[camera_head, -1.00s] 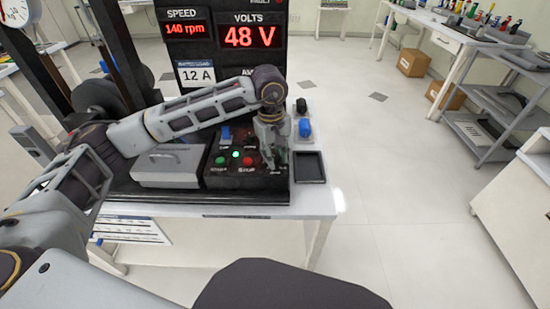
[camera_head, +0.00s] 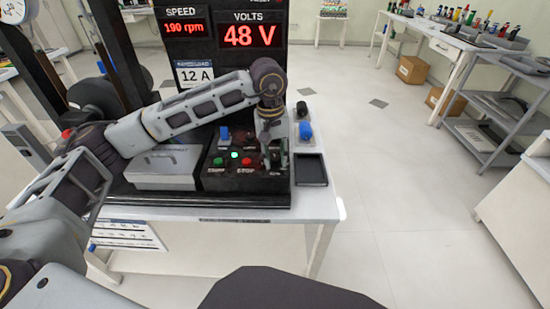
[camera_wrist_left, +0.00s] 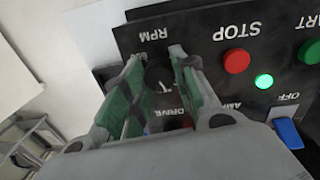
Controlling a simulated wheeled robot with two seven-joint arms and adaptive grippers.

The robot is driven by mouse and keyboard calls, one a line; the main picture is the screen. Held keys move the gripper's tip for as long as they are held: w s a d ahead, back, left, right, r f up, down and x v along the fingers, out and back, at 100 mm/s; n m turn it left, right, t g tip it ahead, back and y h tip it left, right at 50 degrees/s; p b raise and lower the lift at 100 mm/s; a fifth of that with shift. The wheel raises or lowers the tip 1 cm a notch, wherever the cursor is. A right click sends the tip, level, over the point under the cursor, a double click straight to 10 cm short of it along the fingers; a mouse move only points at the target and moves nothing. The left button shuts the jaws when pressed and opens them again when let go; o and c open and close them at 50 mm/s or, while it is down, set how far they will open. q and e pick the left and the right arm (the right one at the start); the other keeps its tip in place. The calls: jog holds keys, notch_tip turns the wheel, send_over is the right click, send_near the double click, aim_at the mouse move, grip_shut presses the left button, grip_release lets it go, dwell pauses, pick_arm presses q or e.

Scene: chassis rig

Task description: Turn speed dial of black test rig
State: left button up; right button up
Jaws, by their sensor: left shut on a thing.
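The black test rig's control panel (camera_head: 222,180) sits on the white table, with a lit green lamp, a green button, a red button and a blue switch. My left gripper (camera_head: 273,160) reaches down over the panel's right part. In the left wrist view, my left gripper (camera_wrist_left: 155,85) is shut on the black speed dial (camera_wrist_left: 157,77), one green-padded finger on each side, beside the "RPM" lettering. The dial is partly hidden by the fingers. The speed display (camera_head: 184,27) reads 190 rpm. My right gripper is not in view.
A grey lidded box (camera_head: 165,167) stands left of the panel. An empty black tray (camera_head: 311,169) and a blue knob piece (camera_head: 305,131) lie to its right. The red STOP button (camera_wrist_left: 236,61) is close to the fingers.

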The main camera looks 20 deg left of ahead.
aim_at(272, 157)
pick_arm(q)
jog(key=m+b, duration=0.1)
jog(key=m, duration=0.1)
jog(key=shift+m, duration=0.4)
jog(key=shift+w+m+b, duration=0.1)
jog(key=shift+m+b, duration=0.55)
jog(key=shift+m, duration=0.25)
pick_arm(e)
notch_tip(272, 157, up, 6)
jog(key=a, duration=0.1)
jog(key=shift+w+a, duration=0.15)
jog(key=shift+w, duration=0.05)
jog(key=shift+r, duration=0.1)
pick_arm(q)
jog(key=o, duration=1.1)
jog(key=shift+c, duration=0.2)
notch_tip(272, 157, up, 12)
jog(key=shift+a, duration=0.4)
